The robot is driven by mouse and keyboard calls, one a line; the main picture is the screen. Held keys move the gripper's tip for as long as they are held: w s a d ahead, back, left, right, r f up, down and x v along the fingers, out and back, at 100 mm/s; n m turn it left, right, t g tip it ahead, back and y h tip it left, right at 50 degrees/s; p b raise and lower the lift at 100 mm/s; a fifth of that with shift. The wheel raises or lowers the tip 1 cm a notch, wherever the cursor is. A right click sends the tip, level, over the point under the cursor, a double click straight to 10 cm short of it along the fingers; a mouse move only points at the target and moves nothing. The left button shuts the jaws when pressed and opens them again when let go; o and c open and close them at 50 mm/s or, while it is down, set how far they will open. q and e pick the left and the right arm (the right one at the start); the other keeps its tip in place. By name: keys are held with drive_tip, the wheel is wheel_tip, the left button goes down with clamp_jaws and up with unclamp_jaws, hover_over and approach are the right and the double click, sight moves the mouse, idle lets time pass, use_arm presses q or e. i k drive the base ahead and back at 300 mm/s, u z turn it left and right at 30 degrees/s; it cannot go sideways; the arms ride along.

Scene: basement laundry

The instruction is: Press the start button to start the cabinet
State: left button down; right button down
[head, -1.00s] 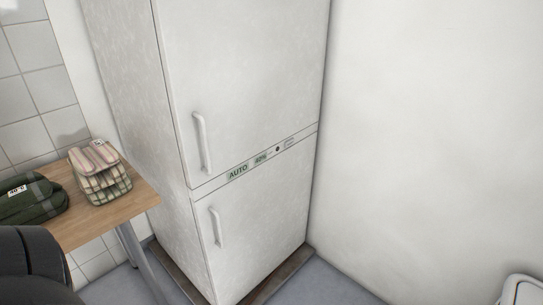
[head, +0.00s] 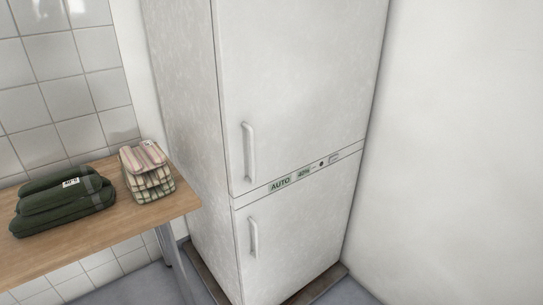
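The white cabinet (head: 300,90) stands upright in the middle of the head view, with an upper door and a lower door (head: 300,225), both shut. Each door has a vertical white handle at its left side, the upper handle (head: 249,152) and the lower handle (head: 254,238). A control strip runs between the doors. It carries an "AUTO" label (head: 281,184), a "40%" label (head: 303,174), a small dark round button (head: 321,163) and a small marking to its right. I cannot read that marking. Neither of my grippers is in view.
A wooden table (head: 85,245) stands left of the cabinet. It bears folded dark green cloth (head: 62,205) with a tag and a folded striped cloth bundle (head: 147,172). A tiled wall (head: 60,80) is behind it. A bare white wall (head: 460,150) is at right.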

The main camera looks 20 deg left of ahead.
sight(331, 158)
drive_tip(key=u, duration=1.15)
drive_tip(key=i, duration=0.5)
